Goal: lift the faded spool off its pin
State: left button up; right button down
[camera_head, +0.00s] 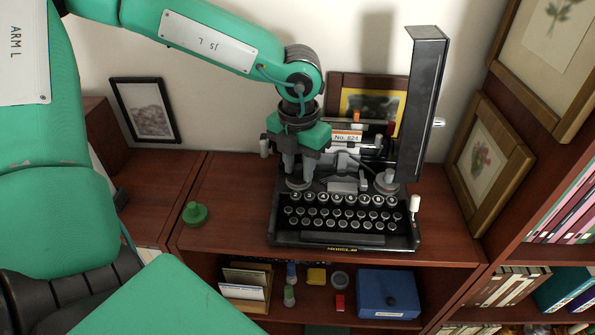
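A black typewriter (343,239) stands on the wooden cabinet top, with its tall black cover plate (421,110) raised at the right. A greyish left spool (297,184) sits at its left side, partly hidden by my gripper. I cannot tell for sure which one is the faded spool. My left gripper (298,173) points down right over the left spool, its two grey fingers apart with a gap between them. Whether the fingertips touch the spool is unclear. My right gripper is out of view.
A green knobbed object (195,213) sits on the cabinet top (225,200), left of the typewriter. The raised cover plate stands close behind the right spool. Framed pictures lean at the back and right. The shelf below holds a blue box (389,293) and small items.

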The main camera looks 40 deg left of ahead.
pick_arm(q)
jog(key=shift+s+f, duration=0.4)
jog(key=shift+f, duration=0.25)
jog(key=c, duration=0.3)
jog(key=shift+c, duration=0.5)
jog(key=shift+w+r, duration=0.1)
jog(key=shift+r, duration=0.05)
grip_shut()
jog(key=shift+w+r, duration=0.15)
jog(key=shift+r, duration=0.2)
jog(key=shift+w+r, duration=0.15)
jog(key=shift+r, duration=0.05)
jog(key=shift+r+p, duration=0.45)
jog(key=shift+r, duration=2.1)
jog(key=shift+w, duration=0.1)
